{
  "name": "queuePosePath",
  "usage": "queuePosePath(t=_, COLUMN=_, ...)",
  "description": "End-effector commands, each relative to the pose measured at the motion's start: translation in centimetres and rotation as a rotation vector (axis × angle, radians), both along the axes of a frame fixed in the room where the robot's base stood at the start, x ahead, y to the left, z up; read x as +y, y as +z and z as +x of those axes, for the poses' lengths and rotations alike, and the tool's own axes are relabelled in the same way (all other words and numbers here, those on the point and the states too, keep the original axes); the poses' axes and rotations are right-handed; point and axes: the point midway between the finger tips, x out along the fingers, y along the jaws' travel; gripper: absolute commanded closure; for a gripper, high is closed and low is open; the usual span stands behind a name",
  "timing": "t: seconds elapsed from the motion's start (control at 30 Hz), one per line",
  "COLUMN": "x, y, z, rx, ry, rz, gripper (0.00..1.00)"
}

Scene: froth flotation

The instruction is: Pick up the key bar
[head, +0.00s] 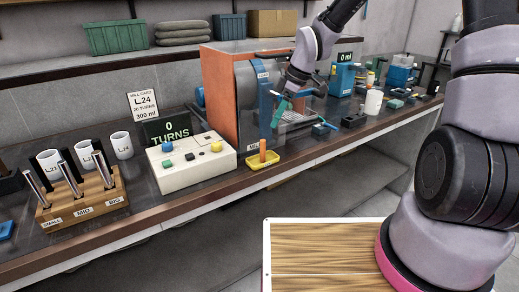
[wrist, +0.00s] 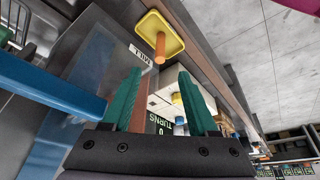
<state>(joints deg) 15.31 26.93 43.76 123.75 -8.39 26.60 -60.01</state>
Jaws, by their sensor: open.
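An orange bar (head: 263,150), which looks like the key bar, stands upright in a small yellow tray (head: 262,162) at the bench's front edge. The bar also shows in the wrist view (wrist: 160,46), with its yellow tray (wrist: 150,20) around its foot. My gripper (head: 279,112) has teal fingers, open and empty, above and a little right of the bar in the head view. In the wrist view the bar lines up with the gap between the fingertips (wrist: 160,72), beyond them and apart.
A blue upright bar (head: 265,105) stands close beside my gripper, in front of the orange mill housing (head: 219,88). A white button box (head: 190,160) with a TURNS display (head: 168,129) is left of the tray. A wooden rod rack (head: 85,203) stands further left.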

Motion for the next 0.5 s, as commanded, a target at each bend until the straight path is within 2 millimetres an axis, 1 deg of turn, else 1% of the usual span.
queuePosePath(t=0.17, x=1.0, y=-1.5, z=0.1, rx=0.000, ry=0.029, rz=0.014, gripper=0.41)
queuePosePath(t=0.3, x=1.9, y=-3.6, z=0.2, rx=0.001, ry=0.028, rz=0.012, gripper=0.41)
queuePosePath(t=0.4, x=2.4, y=-4.8, z=0.3, rx=0.001, ry=0.026, rz=0.012, gripper=0.41)
queuePosePath(t=0.5, x=2.6, y=-5.4, z=0.4, rx=-0.001, ry=0.025, rz=0.012, gripper=0.41)
